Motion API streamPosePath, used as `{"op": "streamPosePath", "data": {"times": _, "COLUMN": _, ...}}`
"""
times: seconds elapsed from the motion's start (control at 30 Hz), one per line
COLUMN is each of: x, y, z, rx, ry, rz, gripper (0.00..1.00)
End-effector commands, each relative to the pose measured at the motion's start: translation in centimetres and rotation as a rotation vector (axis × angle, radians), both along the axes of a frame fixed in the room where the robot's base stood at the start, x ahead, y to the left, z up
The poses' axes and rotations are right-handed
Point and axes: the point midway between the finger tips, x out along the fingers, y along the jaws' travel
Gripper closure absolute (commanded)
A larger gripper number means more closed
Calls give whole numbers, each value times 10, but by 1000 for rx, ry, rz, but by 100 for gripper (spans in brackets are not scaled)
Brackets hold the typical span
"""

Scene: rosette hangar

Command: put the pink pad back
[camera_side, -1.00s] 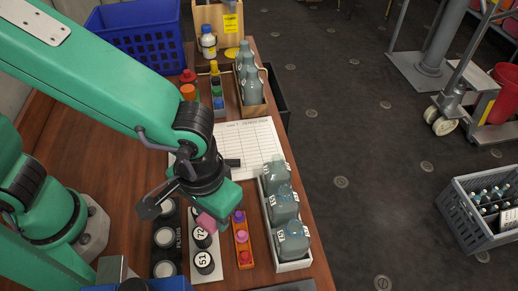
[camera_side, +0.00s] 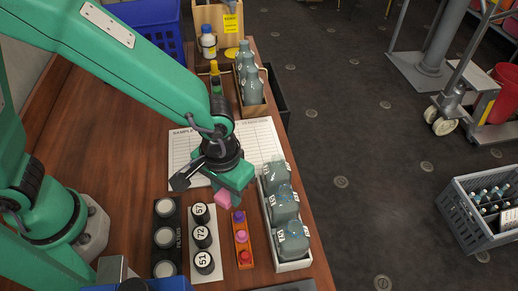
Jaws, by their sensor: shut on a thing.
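The pink pad (camera_side: 222,199) is a small pink block at the tips of my gripper (camera_side: 221,193). My gripper is shut on it, and its jaws hide part of the pad. The gripper hangs over the near edge of a printed white sheet (camera_side: 262,141). The pad shows just above and left of the far end of a narrow orange rack (camera_side: 239,222) in the picture. That rack holds a purple, a pink and a red round piece. How high the pad is above the table cannot be told.
A white strip (camera_side: 207,220) with black numbered caps and a black filter holder (camera_side: 166,220) lie left of the rack. A white tray of bottles (camera_side: 293,266) stands right, by the table edge. A blue crate (camera_side: 150,25) and a wooden bottle box (camera_side: 254,109) stand at the back.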

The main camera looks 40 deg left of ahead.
Motion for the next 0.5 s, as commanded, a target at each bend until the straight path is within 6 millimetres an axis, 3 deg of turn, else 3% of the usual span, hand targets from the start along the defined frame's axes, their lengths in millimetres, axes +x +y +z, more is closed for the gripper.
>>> {"op": "streamPosePath", "data": {"times": 0.2, "x": 25, "y": 9, "z": -16, "rx": 1, "ry": 1, "rz": 2, "gripper": 88}}
{"op": "streamPosePath", "data": {"times": 0.5, "x": 31, "y": 11, "z": -20, "rx": 0, "ry": 0, "rz": -1, "gripper": 88}}
